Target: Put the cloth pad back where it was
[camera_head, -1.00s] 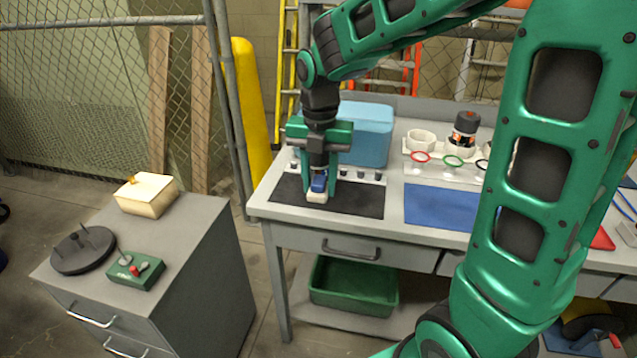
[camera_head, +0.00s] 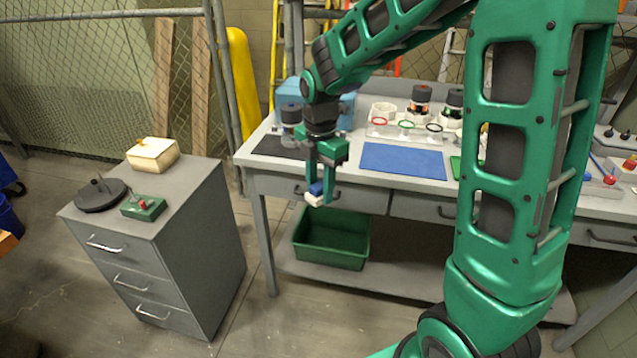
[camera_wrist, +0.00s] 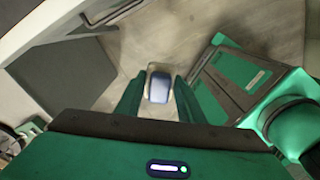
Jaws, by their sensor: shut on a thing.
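The cloth pad (camera_head: 314,199), white below with a blue top, is held between the two fingers of my gripper (camera_head: 320,194). It hangs in front of the workbench's front edge, clear of the top, above the green bin in the head view. In the wrist view the pad (camera_wrist: 158,88) shows between the fingertips of my gripper (camera_wrist: 158,92), with the floor behind it. My gripper is shut on the pad and points down.
The workbench (camera_head: 350,178) carries a black mat (camera_head: 272,147), a blue mat (camera_head: 402,160) and several jars. A green bin (camera_head: 332,250) sits on its lower shelf. A grey drawer cabinet (camera_head: 170,262) at left bears a cream box (camera_head: 153,155), a black disc (camera_head: 100,196) and a green control box (camera_head: 143,208).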

